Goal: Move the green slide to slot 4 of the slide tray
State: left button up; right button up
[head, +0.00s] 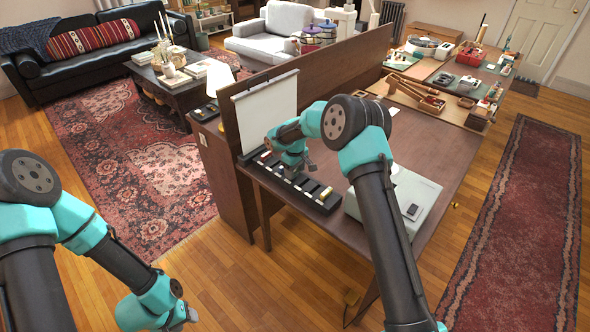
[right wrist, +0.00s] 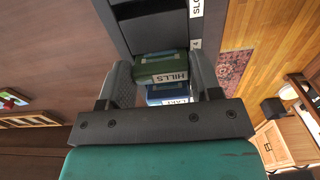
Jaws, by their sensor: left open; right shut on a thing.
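The black slide tray (head: 322,203) lies on the wooden table in the head view, and its dark slots (right wrist: 150,30) show at the top of the right wrist view, with a label reading 4 beside them. The green slide (right wrist: 160,70), labelled HILLS, is between the fingers of my right gripper (right wrist: 163,76), which is shut on it. A blue slide (right wrist: 168,93) with a white label shows just beyond the green one. In the head view my right gripper (head: 301,170) is over the tray; the green slide cannot be made out there. My left gripper (head: 188,319) is open and empty, low at the left, away from the table.
A pale grey box-shaped device (head: 412,190) stands right of the tray. A white screen (head: 266,115) stands behind the tray against a wooden partition (head: 340,65). Wooden parts and a red box lie at the table's far end. The table's right middle (head: 440,150) is clear.

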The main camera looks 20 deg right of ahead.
jog(key=shift+f, duration=0.15)
jog(key=o, duration=1)
jog(key=shift+r, duration=3)
jog(key=shift+s, duration=0.1)
